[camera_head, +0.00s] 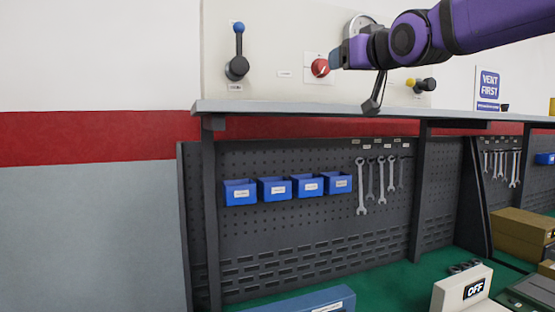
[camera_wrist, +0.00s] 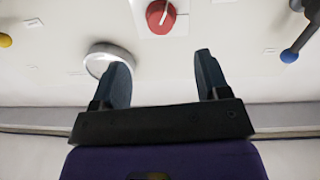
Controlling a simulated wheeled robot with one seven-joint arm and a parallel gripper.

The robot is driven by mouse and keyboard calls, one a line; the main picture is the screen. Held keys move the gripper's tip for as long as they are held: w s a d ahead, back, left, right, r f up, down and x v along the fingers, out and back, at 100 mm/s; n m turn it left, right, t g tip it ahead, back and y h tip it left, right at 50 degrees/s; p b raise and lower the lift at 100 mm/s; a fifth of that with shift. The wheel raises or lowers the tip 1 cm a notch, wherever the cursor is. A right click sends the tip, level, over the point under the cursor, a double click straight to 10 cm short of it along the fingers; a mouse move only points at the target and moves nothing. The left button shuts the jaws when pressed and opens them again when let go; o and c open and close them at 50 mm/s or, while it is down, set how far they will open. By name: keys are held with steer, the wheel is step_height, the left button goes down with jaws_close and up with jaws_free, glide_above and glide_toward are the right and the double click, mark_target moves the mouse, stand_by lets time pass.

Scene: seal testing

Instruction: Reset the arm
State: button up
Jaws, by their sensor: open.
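My purple arm reaches in from the upper right of the head view. My gripper (camera_head: 338,57) is in front of the pale panel (camera_head: 285,35), close to the red knob in the picture. In the wrist view my gripper (camera_wrist: 164,72) has its two dark fingers well apart, with nothing between them. The panel carries a red knob (camera_head: 320,67), which also shows in the wrist view (camera_wrist: 158,16), and a lever with a blue ball end (camera_head: 238,45), pointing up. A round white-rimmed dial (camera_head: 355,22) is partly hidden behind my arm.
A yellow-tipped black handle (camera_head: 422,85) sits right of my wrist. The grey shelf (camera_head: 290,107) runs below the panel. Under it, blue bins (camera_head: 274,189) and wrenches (camera_head: 361,188) hang on a pegboard. The left wall is clear.

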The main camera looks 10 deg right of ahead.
steer(key=s+d+f+m+g+h, duration=0.1)
steer(key=s+f+g, duration=0.5)
steer(key=s+f, duration=0.6)
steer(key=s+d+f+m+g+h, duration=0.1)
steer(key=s+d+f+g, duration=0.3)
steer(key=s+f, duration=0.9)
step_height(320, 180, down, 7)
steer(key=g, duration=0.3)
steer(key=shift+s+d+f+h, duration=0.2)
steer(key=shift+s+h, duration=0.1)
steer(key=shift+h, duration=0.1)
stand_by(3.4)
